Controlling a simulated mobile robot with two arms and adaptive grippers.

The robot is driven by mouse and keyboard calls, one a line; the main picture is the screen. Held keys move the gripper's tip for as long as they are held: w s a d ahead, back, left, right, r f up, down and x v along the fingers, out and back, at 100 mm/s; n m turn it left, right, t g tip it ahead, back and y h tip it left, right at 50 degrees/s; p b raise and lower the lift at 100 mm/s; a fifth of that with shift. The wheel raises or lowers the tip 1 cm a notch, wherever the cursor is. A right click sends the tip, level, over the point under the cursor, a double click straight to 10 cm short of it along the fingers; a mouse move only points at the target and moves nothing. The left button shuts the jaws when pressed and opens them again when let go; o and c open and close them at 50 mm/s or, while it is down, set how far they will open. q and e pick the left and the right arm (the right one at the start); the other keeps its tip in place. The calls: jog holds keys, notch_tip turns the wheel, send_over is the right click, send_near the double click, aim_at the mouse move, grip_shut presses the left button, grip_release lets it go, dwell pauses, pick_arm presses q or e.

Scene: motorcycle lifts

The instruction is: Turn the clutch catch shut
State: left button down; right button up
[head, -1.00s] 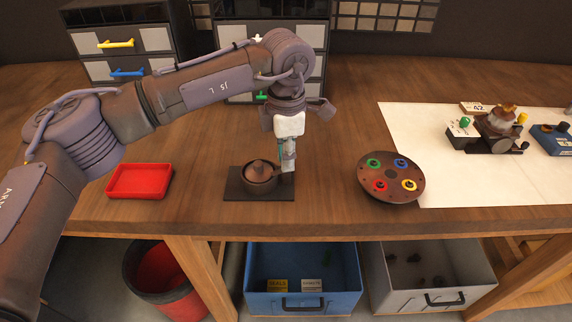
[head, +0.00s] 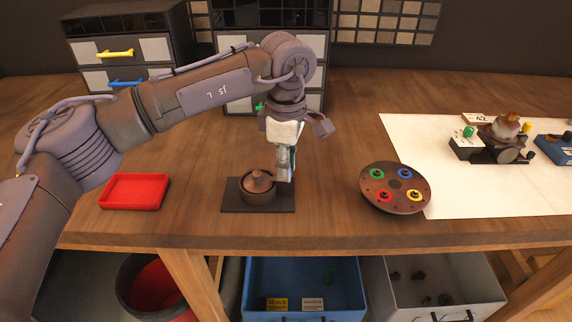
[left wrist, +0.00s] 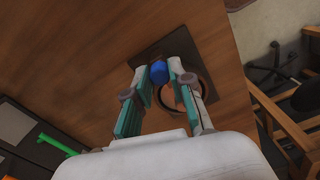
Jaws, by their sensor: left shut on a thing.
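The clutch (head: 257,190) is a round brown pot-like body with a knobbed top on a dark square base plate (head: 232,207). My left gripper (head: 284,178) comes down from above at the clutch's right side. In the left wrist view its two fingers (left wrist: 160,76) are closed around a small blue knob (left wrist: 158,70), which I take for the catch. The clutch's round rim (left wrist: 203,92) shows partly behind the fingers. In the head view the gripper hides the catch, so I cannot tell how far it is turned. My right gripper is not in view.
A red tray (head: 133,205) lies left of the clutch. A brown disc with coloured rings (head: 396,201) and a white mat (head: 480,205) with machine parts are to the right. Drawer cabinets stand behind. Bins sit below the bench's front edge.

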pick_arm(q)
jog(key=c, duration=1)
grip_release()
notch_tip(320, 180, up, 12)
